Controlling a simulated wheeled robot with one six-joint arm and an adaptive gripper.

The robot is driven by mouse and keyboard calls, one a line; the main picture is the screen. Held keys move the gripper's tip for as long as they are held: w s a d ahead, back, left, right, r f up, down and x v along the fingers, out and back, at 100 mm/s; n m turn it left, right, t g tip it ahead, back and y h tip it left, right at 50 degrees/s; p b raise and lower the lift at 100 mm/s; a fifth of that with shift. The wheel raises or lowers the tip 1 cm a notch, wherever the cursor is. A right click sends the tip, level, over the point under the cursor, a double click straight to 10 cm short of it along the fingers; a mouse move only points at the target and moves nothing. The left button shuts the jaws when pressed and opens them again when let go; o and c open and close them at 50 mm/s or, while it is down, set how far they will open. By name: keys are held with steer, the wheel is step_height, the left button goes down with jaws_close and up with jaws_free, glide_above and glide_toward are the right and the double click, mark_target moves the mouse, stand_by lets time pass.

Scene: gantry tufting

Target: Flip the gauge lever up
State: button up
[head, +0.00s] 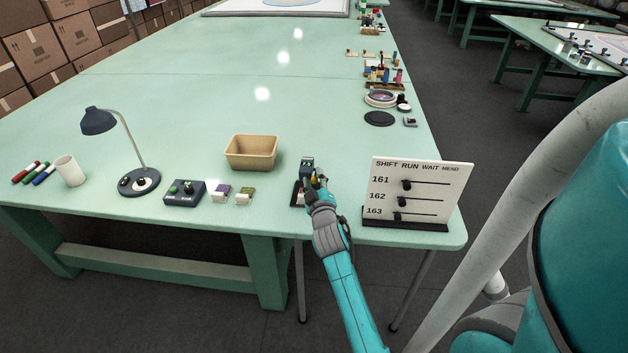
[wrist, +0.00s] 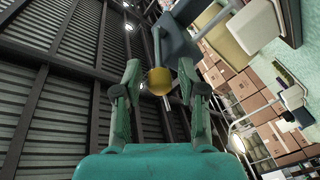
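The gauge (head: 307,164) is a small dark upright device on a dark base, near the table's front edge in the head view. My gripper (head: 318,183) is right in front of it and hides part of it. In the wrist view a yellow ball knob (wrist: 159,81) on a thin rod, which looks like the gauge lever, sits between the two fingers of my gripper (wrist: 160,72). The fingers are apart, with a gap visible on each side of the knob. The dark body of the gauge (wrist: 181,35) is above and right of the knob. The lever's angle is hard to tell.
A board with sliders (head: 420,185) stands close to the right of my arm. A tan bin (head: 251,153) is behind and left. A switch box (head: 184,193), a desk lamp (head: 139,182) and a white cup (head: 69,171) stand farther left. The table's middle is clear.

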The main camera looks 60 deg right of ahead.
jaws_close()
steer(key=shift+d+r+g+y, duration=0.15)
steer(key=shift+r+g+y, duration=0.15)
steer(key=shift+r, duration=0.05)
steer(key=shift+w+d+r+m+g+y, duration=0.1)
steer(key=shift+d+r+m+g+y, duration=0.1)
steer(key=shift+r+m+g+y, duration=0.45)
steer(key=shift+f+n, duration=0.15)
steer(key=shift+n, duration=0.1)
